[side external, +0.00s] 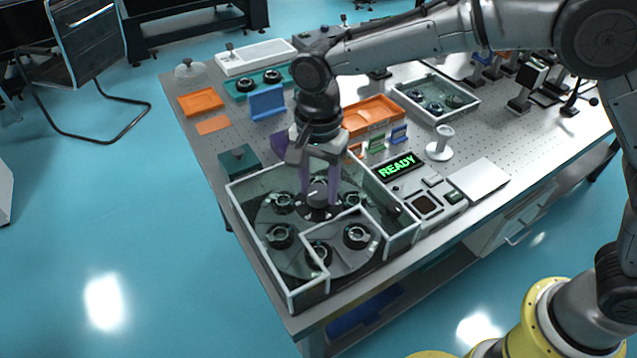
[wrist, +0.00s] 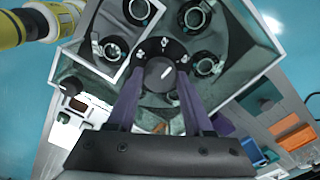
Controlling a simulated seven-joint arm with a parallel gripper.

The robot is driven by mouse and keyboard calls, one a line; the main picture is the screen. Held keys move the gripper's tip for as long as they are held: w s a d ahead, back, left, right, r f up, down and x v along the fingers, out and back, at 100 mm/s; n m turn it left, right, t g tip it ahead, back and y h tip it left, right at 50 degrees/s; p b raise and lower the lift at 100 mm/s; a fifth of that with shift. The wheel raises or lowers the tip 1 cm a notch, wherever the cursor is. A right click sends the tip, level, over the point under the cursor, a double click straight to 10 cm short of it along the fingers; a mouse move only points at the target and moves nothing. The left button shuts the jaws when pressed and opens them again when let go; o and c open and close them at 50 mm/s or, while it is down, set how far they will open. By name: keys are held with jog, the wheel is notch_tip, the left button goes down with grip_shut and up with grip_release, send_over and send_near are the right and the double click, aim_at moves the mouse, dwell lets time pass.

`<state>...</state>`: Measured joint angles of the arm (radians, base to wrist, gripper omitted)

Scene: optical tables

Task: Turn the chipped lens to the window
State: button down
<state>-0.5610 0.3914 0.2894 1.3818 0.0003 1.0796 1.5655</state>
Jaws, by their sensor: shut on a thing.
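My gripper (side external: 318,196) points down over a round turntable (side external: 343,270) inside a clear-walled, white-rimmed case (side external: 265,252). Its purple fingers are shut on the grey centre knob (wrist: 160,74), one on each side; the knob has a white mark. Several dark ringed lens mounts sit around the turntable, including a front-left one (side external: 280,236), a front one (side external: 318,254) and a right one (side external: 357,236). I cannot tell which lens is chipped.
A panel (side external: 402,166) reading READY in green stands right of the case, beside a control box (side external: 424,205). Behind are an orange tray (side external: 370,115), a blue stand (side external: 267,103) and a lens tray (side external: 436,97). The case walls surround my fingers.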

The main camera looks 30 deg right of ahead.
jog(key=shift+r+m, duration=0.15)
jog(key=shift+m, duration=2.65)
jog(key=shift+c, duration=1.4)
grip_release()
notch_tip(320, 180, up, 14)
jog(key=shift+d, duration=0.1)
